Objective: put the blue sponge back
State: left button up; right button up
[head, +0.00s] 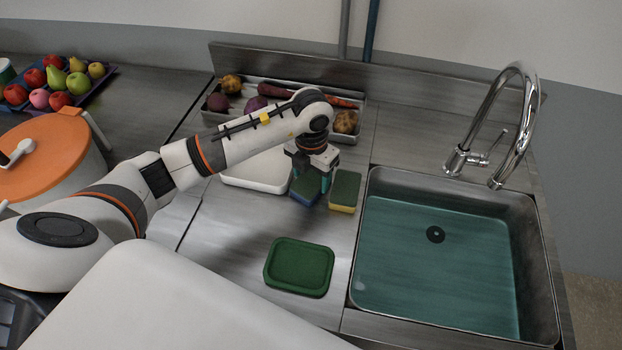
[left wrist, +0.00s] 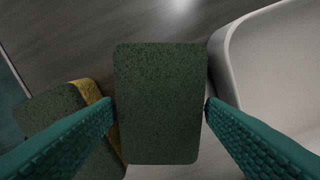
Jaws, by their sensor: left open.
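The blue sponge (head: 303,196), with a dark green top, stands on the steel counter to the left of the sink. My left gripper (head: 310,180) is open over it and partly hides it. In the left wrist view the sponge's green top (left wrist: 158,100) lies between the two teal fingers of my left gripper (left wrist: 158,106), one on each side; I cannot tell whether they touch it. A yellow sponge with a green top (head: 345,187) stands just to the right, and its yellow side (left wrist: 90,92) shows behind the left finger. My right gripper is not in view.
A green tray (head: 299,266) lies nearer, with bare counter around it. A white tray (head: 240,181) is close on the left. Behind stands a bin (head: 356,118) of vegetables. The water-filled sink (head: 440,270) and tall faucet (head: 527,125) are on the right.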

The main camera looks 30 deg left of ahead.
aim_at(311, 180)
pick_arm(q)
notch_tip(311, 180, up, 10)
jog(key=b, duration=0.2)
jog(key=shift+r, duration=0.15)
jog(key=shift+r, duration=0.1)
